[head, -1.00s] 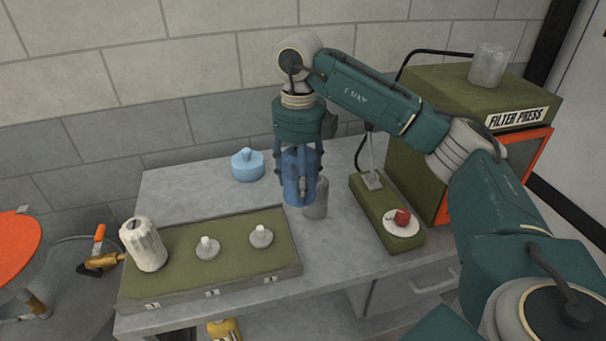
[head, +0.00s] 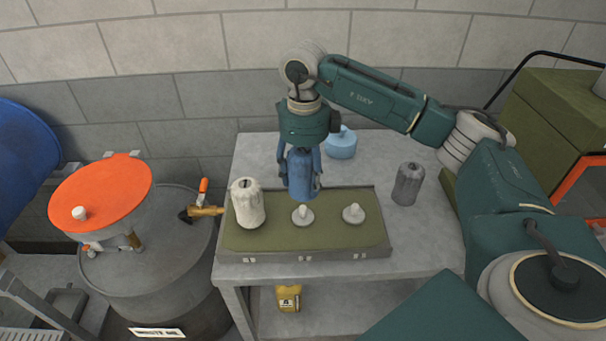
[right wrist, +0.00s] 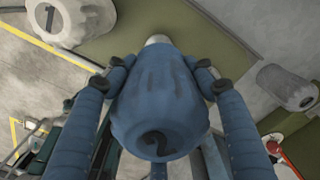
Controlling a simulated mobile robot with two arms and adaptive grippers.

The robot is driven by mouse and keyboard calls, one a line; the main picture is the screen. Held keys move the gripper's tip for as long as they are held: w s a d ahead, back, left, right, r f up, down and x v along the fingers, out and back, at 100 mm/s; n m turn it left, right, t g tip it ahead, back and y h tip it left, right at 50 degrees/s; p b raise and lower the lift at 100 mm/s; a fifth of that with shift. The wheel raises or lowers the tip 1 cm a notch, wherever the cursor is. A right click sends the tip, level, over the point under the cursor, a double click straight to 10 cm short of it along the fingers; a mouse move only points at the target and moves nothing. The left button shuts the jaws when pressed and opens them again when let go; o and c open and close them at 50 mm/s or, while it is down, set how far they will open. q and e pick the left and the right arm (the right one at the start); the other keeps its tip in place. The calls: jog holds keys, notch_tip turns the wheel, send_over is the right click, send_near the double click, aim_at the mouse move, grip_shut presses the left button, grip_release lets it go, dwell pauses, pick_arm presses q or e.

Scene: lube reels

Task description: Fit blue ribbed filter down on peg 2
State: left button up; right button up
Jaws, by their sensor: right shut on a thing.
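The blue ribbed filter (head: 299,172) is held upright in my right gripper (head: 300,188), whose fingers close on its sides. In the right wrist view the filter (right wrist: 158,110) fills the middle and its near end bears a 2. In the head view the filter is just above and behind the middle peg (head: 303,215), peg 2, which is bare. Whether its lower end touches the peg is not clear. The pegs stand on a green-topped rack (head: 327,238). A white ribbed filter (head: 247,206) stands at the left position. The right peg (head: 353,214) is bare. My left gripper is out of view.
A grey filter (head: 407,185) stands on the table (head: 430,228) right of the rack. A light blue lidded object (head: 341,145) is behind. A drum with an orange disc (head: 105,192) is at left. The green filter press (head: 552,130) is at right.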

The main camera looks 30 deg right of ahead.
aim_at(303, 207)
jog(key=shift+w+a+f+b, duration=0.1)
jog(key=shift+a+f+b, duration=0.05)
jog(key=shift+f+b, duration=1.65)
jog(key=shift+f, duration=0.55)
pick_arm(q)
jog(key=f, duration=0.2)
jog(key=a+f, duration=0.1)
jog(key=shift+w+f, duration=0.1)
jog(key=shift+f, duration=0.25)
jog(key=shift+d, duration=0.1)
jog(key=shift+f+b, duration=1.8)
jog(key=shift+b, duration=0.05)
pick_arm(e)
jog(key=shift+f, duration=2.4)
jog(key=o, duration=1.4)
jog(key=shift+o, duration=0.2)
